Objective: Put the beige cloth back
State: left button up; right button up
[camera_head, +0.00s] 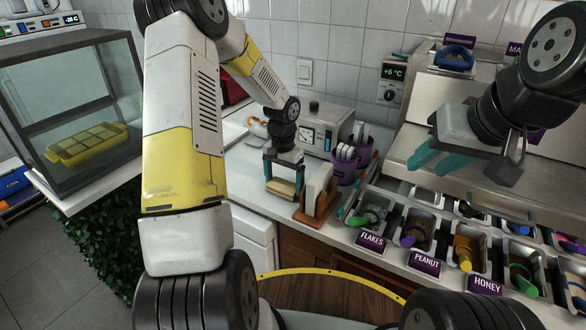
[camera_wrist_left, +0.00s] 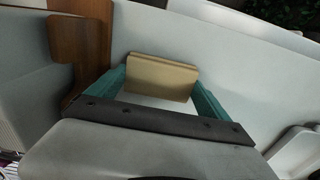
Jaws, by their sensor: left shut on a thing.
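The beige cloth (camera_head: 281,187) is a small folded piece between the teal fingers of my left gripper (camera_head: 284,191), which is shut on it. The left wrist view also shows the cloth (camera_wrist_left: 160,77) held between the fingertips, above the pale counter. My left gripper is just left of a wooden holder (camera_head: 308,215) with white upright pieces in it; the holder's brown side (camera_wrist_left: 88,40) shows in the wrist view. Whether the cloth touches the counter is unclear. My right gripper (camera_head: 424,168) is open and empty, its teal fingers apart, in front of the steel equipment at the right.
Purple cups (camera_head: 346,172) and a small machine (camera_head: 325,135) stand behind the holder. Topping tubs with utensils, labelled flakes (camera_head: 371,239), peanut (camera_head: 424,263) and honey (camera_head: 486,286), fill the right. A glass case with a yellow tray (camera_head: 87,143) stands left. Some counter left of the holder is clear.

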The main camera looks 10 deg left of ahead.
aim_at(284, 185)
pick_arm(q)
jog(key=o, duration=1.1)
jog(key=shift+f, duration=0.1)
jog(key=shift+c, duration=0.2)
notch_tip(284, 185, up, 12)
jog(key=s+r+n+t, duration=0.1)
jog(key=s+r+t, duration=0.1)
jog(key=s+r, duration=0.9)
jog(key=s+d+r+n+t+h, duration=0.2)
jog(key=s+r+t, duration=0.2)
jog(key=s, duration=0.9)
jog(key=shift+s+r, duration=0.15)
jog(key=shift+r, duration=0.5)
jog(key=shift+d, duration=0.1)
